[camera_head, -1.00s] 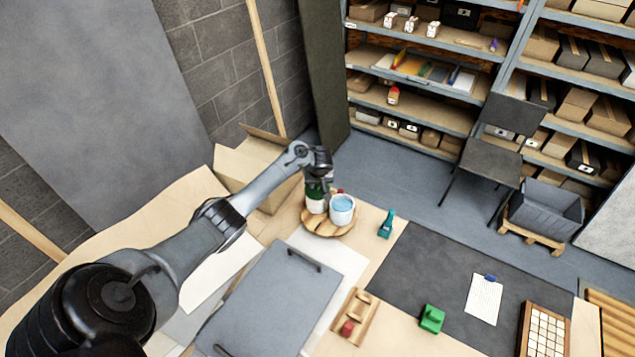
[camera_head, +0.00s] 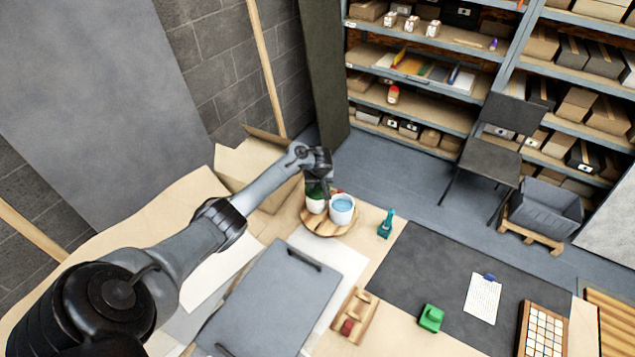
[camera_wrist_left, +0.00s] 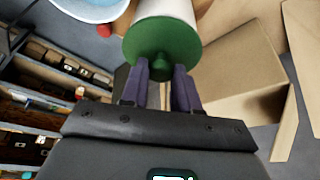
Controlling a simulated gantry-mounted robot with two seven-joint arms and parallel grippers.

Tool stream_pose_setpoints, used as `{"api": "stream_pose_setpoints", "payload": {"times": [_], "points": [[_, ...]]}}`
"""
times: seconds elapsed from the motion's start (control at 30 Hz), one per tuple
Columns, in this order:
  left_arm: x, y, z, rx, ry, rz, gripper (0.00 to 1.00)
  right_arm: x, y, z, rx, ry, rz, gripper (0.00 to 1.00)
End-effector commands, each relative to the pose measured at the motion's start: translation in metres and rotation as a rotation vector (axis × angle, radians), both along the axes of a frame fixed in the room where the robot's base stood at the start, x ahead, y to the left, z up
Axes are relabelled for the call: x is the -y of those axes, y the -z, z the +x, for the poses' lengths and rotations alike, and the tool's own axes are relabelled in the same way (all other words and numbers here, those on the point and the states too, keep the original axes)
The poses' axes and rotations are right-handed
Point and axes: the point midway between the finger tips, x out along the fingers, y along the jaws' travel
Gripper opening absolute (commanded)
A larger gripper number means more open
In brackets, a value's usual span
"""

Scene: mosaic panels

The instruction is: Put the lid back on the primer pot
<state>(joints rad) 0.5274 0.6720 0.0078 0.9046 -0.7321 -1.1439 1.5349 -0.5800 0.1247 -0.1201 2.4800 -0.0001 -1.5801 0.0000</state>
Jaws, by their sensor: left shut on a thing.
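A white pot (camera_head: 316,206) with a green lid (camera_head: 313,192) stands on a round wooden board (camera_head: 322,233). My left gripper (camera_head: 322,186) is above this pot, pointing down. In the left wrist view, the gripper (camera_wrist_left: 161,72) is shut on the knob of the green lid (camera_wrist_left: 150,42), and the lid covers the end of the white pot (camera_wrist_left: 165,10). I cannot tell whether a thin gap separates lid and pot. A second white pot (camera_head: 342,214), open with light blue contents, stands just to the right. My right gripper is not in view.
A teal tool (camera_head: 386,225) stands right of the board. A cardboard box (camera_head: 232,165) is close behind my left arm. A grey panel (camera_head: 270,300), a wooden tray (camera_head: 353,317) and a green block (camera_head: 431,318) lie nearer. The dark mat (camera_head: 440,270) has free room.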

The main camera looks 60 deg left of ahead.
Motion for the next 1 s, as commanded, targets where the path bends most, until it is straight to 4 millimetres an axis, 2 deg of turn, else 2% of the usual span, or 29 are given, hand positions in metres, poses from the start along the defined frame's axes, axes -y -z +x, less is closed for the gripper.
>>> {"api": "stream_pose_setpoints", "payload": {"times": [0.47, 0.5, 0.6, 0.67, 0.87, 1.0], "points": [[0.0001, 0.0004, -0.0001, 0.000, 0.000, 0.000, 0.01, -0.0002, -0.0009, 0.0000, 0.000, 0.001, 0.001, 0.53], [0.0001, 0.0004, -0.0001, 0.000, 0.000, 0.000, 0.35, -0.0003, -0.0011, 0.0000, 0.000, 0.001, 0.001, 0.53], [0.0001, 0.0004, -0.0001, 0.000, 0.000, 0.000, 0.50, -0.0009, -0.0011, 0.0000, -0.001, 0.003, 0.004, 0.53], [0.0001, 0.0004, -0.0001, 0.000, 0.000, 0.000, 0.59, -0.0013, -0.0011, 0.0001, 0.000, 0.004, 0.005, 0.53], [0.0001, 0.0003, 0.0000, 0.000, 0.000, 0.000, 0.60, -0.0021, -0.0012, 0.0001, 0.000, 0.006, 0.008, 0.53], [0.0001, 0.0004, -0.0001, 0.000, 0.000, 0.000, 0.80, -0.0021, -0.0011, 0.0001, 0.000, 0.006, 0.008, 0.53]]}}
